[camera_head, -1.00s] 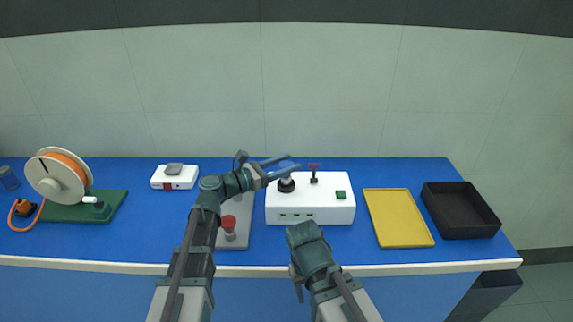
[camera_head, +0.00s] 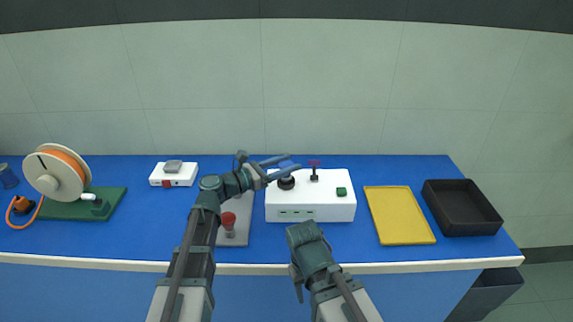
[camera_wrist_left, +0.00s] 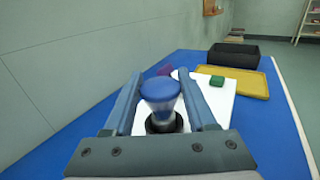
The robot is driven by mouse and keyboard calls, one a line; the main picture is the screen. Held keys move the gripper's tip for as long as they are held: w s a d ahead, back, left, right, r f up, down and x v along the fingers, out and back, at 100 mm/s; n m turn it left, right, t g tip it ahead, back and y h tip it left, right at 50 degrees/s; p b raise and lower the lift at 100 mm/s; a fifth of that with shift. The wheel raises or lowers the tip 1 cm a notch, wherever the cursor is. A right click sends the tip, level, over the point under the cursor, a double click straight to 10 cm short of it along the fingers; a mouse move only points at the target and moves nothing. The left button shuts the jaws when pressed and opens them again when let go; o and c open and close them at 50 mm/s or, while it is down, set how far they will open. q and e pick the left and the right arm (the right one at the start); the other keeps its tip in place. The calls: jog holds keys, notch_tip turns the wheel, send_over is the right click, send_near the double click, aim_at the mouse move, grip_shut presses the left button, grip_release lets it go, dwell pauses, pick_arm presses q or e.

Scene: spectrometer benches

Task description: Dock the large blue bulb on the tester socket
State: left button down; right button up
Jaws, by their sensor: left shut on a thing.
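My left gripper (camera_head: 285,163) reaches in from the left over the white tester box (camera_head: 318,206). It is shut on the large blue bulb (camera_wrist_left: 160,91), whose blue cap and clear lower part show between the two fingers in the left wrist view. In the head view a bit of blue of the bulb (camera_head: 287,165) shows between the fingers. The black round tester socket (camera_head: 286,183) is under the bulb; its black ring shows in the wrist view (camera_wrist_left: 164,123). I cannot tell whether the bulb touches it. My right arm shows at the bottom, but I cannot make out its jaws.
A red-topped bulb (camera_head: 228,222) stands on a grey mat (camera_head: 234,240) beneath my left arm. A purple-topped piece (camera_head: 314,164) stands close right of the socket, near a green button (camera_head: 341,191). A yellow tray (camera_head: 400,216) and a black bin (camera_head: 462,208) are right.

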pick_arm(q)
jog(key=c, duration=0.5)
grip_release()
jog(key=v, duration=1.1)
jog(key=shift+a+f, duration=0.1)
dwell(0.6)
